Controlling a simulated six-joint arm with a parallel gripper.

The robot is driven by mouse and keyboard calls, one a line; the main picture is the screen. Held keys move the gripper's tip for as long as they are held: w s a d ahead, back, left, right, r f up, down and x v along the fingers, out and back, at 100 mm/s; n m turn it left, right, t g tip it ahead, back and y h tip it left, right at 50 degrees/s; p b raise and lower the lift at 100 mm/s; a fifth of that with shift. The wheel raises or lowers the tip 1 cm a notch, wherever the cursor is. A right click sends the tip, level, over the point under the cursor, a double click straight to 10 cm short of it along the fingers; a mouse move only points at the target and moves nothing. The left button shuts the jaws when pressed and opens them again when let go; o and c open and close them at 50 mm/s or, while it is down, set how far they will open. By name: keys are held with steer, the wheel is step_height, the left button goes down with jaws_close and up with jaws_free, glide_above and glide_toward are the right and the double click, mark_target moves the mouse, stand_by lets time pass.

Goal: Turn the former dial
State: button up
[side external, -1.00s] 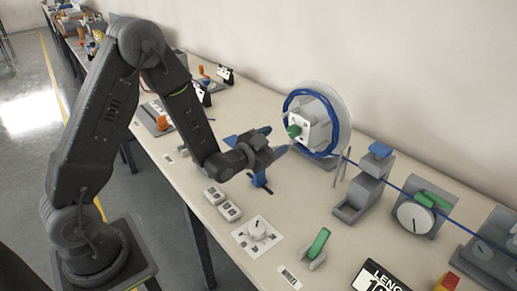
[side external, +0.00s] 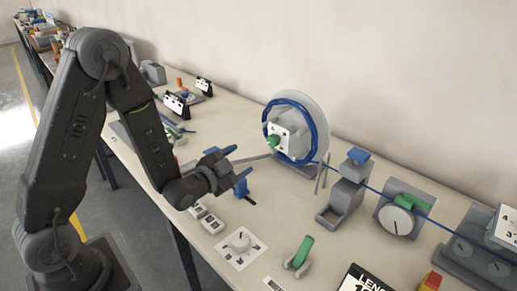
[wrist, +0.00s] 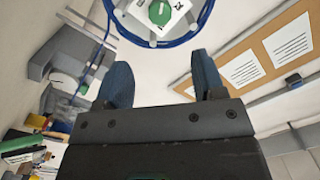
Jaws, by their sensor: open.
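A round green dial (side external: 272,141) sits on a white square plate (side external: 284,137) at the centre of the grey wheel. In the wrist view the dial (wrist: 159,12) shows a white pointer line and is cut by the top edge. Other dials show too, so I cannot be sure this is the former dial. My gripper (side external: 236,166) is open and empty, its blue fingers spread toward the wheel, apart from the dial. In the wrist view the fingers (wrist: 160,64) stand below the dial, with a gap between them.
A blue ring (side external: 320,145) rims the wheel.

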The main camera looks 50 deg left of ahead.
mark_target(271, 142)
steer(key=w+m, duration=0.1)
steer(key=w, duration=0.3)
steer(key=w+m, duration=0.1)
steer(key=w, duration=0.4)
steer(key=w+m, duration=0.2)
steer(key=w, duration=0.3)
steer(key=shift+a+f, duration=0.1)
steer(key=shift+a, duration=0.2)
steer(key=shift+c, duration=0.4)
steer(key=c, duration=0.8)
steer(key=shift+n, duration=1.5)
steer(key=shift+c, duration=0.2)
steer(key=o, duration=0.9)
